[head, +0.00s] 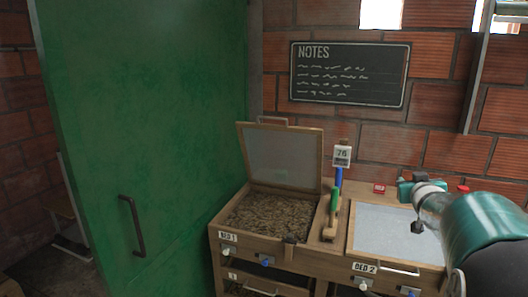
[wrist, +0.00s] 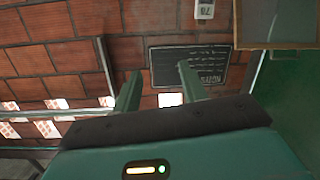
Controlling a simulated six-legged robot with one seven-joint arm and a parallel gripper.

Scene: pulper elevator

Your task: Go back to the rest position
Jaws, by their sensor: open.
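My gripper shows in the wrist view (wrist: 158,85) with its two green fingers apart and nothing between them. In the head view my arm enters from the right, and my gripper (head: 422,190) is above the right bed, in front of the wall. Its fingers are too small to make out there.
The bed 1 box (head: 268,213) has its lid raised and holds brown material. The bed 2 cover (head: 385,232) is shut. A green door (head: 140,130) fills the left. The notes board (head: 350,74) hangs behind.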

